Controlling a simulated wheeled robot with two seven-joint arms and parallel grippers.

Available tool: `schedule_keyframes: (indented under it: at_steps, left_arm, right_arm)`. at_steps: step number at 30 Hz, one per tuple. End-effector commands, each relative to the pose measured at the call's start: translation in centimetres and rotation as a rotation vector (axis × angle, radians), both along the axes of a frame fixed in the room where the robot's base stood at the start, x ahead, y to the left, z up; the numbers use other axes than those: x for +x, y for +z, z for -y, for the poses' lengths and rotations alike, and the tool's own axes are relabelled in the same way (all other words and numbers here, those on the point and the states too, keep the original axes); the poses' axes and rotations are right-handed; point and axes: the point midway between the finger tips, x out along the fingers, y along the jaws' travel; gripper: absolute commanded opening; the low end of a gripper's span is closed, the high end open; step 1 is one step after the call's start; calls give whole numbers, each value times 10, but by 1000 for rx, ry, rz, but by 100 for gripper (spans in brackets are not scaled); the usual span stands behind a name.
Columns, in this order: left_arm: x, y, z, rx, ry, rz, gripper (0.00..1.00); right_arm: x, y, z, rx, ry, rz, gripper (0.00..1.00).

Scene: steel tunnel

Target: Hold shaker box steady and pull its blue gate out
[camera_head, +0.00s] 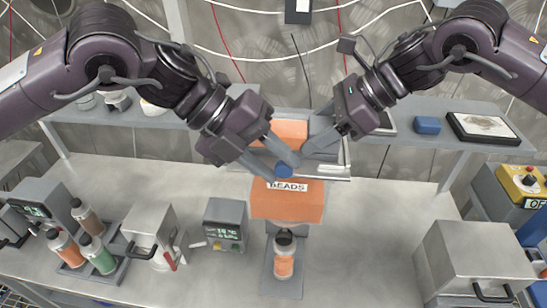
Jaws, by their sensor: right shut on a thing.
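The orange shaker box (287,204), marked BEADS, stands near the middle of the bench. A small blue part, the gate's visible end (285,170), shows just above its label. My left gripper (282,166) reaches down from the left with its fingers apart at the blue gate. Whether they touch it is unclear. My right gripper (306,165) comes in from the upper right and is shut at the box's upper right part. Its contact is partly hidden. An orange-labelled bottle (284,257) stands upright on a grey plate in front of the box.
A rack with several bottles (92,250), a grey case (150,230) and a display unit (226,225) stand at left. A metal case (475,262) stands at front right. A shelf (430,150) runs behind. The bench between the bottle and the right case is clear.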

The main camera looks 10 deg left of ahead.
Motion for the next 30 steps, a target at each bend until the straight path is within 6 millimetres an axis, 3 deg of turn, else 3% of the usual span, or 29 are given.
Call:
schedule_keyframes:
  at_steps: [11, 24, 30]
  left_arm:
    - [1, 5, -5, -1, 2, 2, 35]
    - [1, 66, -65, -3, 3, 1, 35]
    - [2, 82, -82, -1, 1, 1, 35]
  right_arm:
    - [0, 1, 0, 2, 0, 1, 25]
    - [0, 1, -1, 2, 1, 1, 25]
    - [0, 1, 0, 2, 0, 1, 25]
